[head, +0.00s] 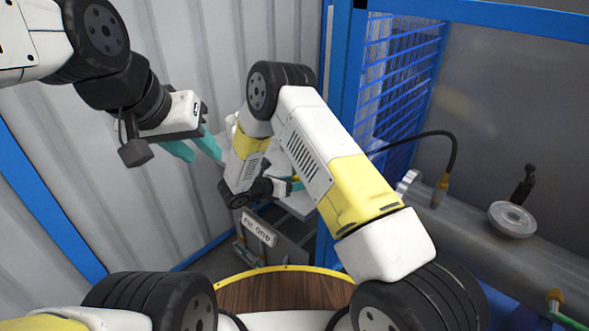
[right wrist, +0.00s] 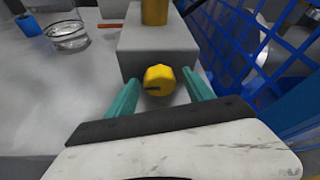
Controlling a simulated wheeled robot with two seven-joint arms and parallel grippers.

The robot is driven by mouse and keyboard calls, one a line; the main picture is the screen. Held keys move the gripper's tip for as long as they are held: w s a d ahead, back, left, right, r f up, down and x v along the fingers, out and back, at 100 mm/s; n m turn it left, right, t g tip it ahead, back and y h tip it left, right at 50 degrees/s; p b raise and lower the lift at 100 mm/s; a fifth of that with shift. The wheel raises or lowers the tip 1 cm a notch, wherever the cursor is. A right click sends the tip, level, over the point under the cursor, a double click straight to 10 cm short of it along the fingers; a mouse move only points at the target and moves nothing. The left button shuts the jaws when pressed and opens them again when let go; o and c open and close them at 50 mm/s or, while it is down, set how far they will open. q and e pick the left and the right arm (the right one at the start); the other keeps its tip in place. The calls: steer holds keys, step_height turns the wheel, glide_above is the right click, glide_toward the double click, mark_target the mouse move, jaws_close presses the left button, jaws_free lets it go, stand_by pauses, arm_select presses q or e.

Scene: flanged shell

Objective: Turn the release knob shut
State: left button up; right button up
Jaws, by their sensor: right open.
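The yellow release knob (right wrist: 159,80) sits on the front face of a grey block (right wrist: 135,48) in the right wrist view. A dark mark shows on the knob's lower left. My right gripper (right wrist: 161,77) is open, with its teal fingertips on either side of the knob and a visible gap on each side. My left gripper (head: 194,149) is open and empty, in the air at the upper left, away from the knob.
A yellow cylinder (right wrist: 154,12) stands on the block. A clear glass vessel (right wrist: 67,33) and a blue object (right wrist: 28,25) stand left on the pale surface, near an orange strip (right wrist: 109,25). Blue mesh fencing (right wrist: 255,45) rises close on the right. A flanged pipe (head: 470,232) lies at right.

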jaws_close()
stand_by(0.3)
steer(key=shift+m+t+y, duration=0.5)
steer(key=shift+m+y, duration=0.1)
steer(key=shift+m, duration=0.5)
steer(key=shift+f+m+t+y, duration=0.1)
steer(key=shift+m+t+y, duration=0.5)
steer(key=shift+m, duration=0.6)
jaws_free()
